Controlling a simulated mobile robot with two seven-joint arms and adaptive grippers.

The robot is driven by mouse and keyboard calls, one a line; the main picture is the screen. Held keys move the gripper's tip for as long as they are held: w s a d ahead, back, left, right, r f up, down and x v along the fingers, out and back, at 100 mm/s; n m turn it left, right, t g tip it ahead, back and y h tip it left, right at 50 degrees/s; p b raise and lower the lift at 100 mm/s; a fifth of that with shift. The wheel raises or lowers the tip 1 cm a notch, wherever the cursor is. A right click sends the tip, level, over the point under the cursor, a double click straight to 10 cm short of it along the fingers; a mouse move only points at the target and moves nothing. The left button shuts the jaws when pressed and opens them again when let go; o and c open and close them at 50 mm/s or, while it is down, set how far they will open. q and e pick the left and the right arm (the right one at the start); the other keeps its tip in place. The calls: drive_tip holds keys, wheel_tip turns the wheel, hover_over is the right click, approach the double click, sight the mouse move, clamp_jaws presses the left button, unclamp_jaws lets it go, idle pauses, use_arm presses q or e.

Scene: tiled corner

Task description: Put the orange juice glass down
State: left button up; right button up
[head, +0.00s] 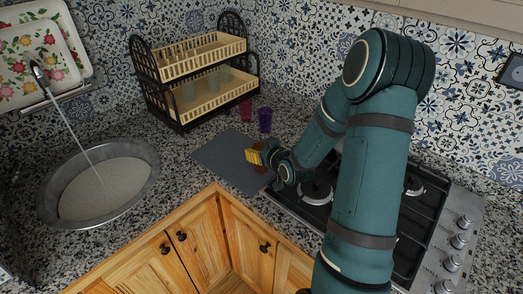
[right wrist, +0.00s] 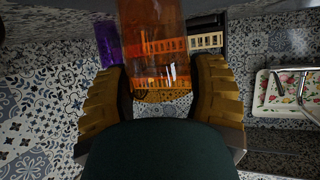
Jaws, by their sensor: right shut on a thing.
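The orange juice glass (right wrist: 154,45) is a see-through orange tumbler, seen between the two yellow fingers in the right wrist view. My right gripper (right wrist: 160,72) is shut on it. In the head view my right gripper (head: 256,156) is low over the right part of a dark grey mat (head: 215,158), beside the stove. There the glass is mostly hidden by the gripper, and I cannot tell whether it touches the mat. My left gripper is not in view.
A purple glass (head: 265,120) and a red glass (head: 246,110) stand behind the mat. A two-tier dish rack (head: 180,110) is at the back. A round sink (head: 50,200) is left, a gas stove (head: 315,205) right. The mat's left part is clear.

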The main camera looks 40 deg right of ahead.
drive_tip(key=o, duration=1.2)
drive_tip(key=shift+f, duration=0.1)
drive_tip(key=shift+s+r, duration=0.15)
drive_tip(key=shift+r, duration=0.1)
drive_tip(key=v, duration=0.8)
drive_tip(key=shift+s+r+p, duration=0.2)
drive_tip(key=shift+s+p, duration=0.15)
drive_tip(key=shift+p, duration=0.05)
drive_tip(key=shift+b+v, duration=1.4)
drive_tip(key=shift+b, duration=3.75)
drive_tip(key=shift+a, duration=0.1)
drive_tip(key=shift+s+f, duration=0.1)
